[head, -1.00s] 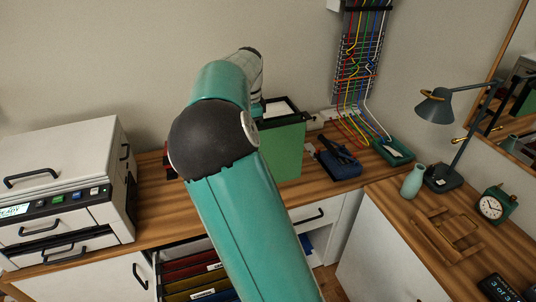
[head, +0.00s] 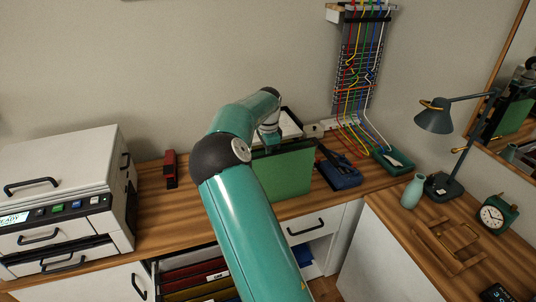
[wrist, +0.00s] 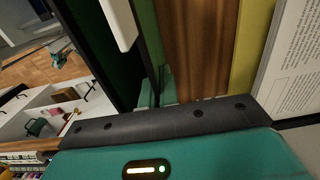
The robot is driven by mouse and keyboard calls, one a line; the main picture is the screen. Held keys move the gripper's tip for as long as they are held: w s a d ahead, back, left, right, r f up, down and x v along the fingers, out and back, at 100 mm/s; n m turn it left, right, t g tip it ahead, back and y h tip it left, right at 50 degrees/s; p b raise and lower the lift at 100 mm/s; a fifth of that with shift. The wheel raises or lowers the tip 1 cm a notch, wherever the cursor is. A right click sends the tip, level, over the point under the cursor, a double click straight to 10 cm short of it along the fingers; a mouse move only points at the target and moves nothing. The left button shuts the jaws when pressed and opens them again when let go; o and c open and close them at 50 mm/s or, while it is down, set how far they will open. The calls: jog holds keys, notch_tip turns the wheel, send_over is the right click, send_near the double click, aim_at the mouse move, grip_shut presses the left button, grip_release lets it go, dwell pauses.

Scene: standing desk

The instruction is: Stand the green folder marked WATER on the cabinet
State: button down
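The green folder (head: 285,174) is upright above the wooden top of the cabinet (head: 210,208), its broad face toward the head view. I cannot tell whether its lower edge touches the wood. My gripper (head: 269,143) is at the folder's top edge and appears shut on it. In the wrist view, the fingertips (wrist: 158,88) are small and close against the folder's dark green sheet (wrist: 88,45), with a white tab (wrist: 118,22) beside it. No WATER marking is readable. My arm hides part of the cabinet top left of the folder.
A printer (head: 60,180) stands left, with a red stapler-like object (head: 170,168) near it. A paper tray (head: 290,124) is behind the folder; a blue organizer (head: 340,174) is to its right. Below, an open drawer holds several hanging folders (head: 190,272). Wood between stapler and arm is bare.

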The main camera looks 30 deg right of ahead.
jog(key=shift+f, duration=0.1)
jog(key=c, duration=1.7)
grip_release()
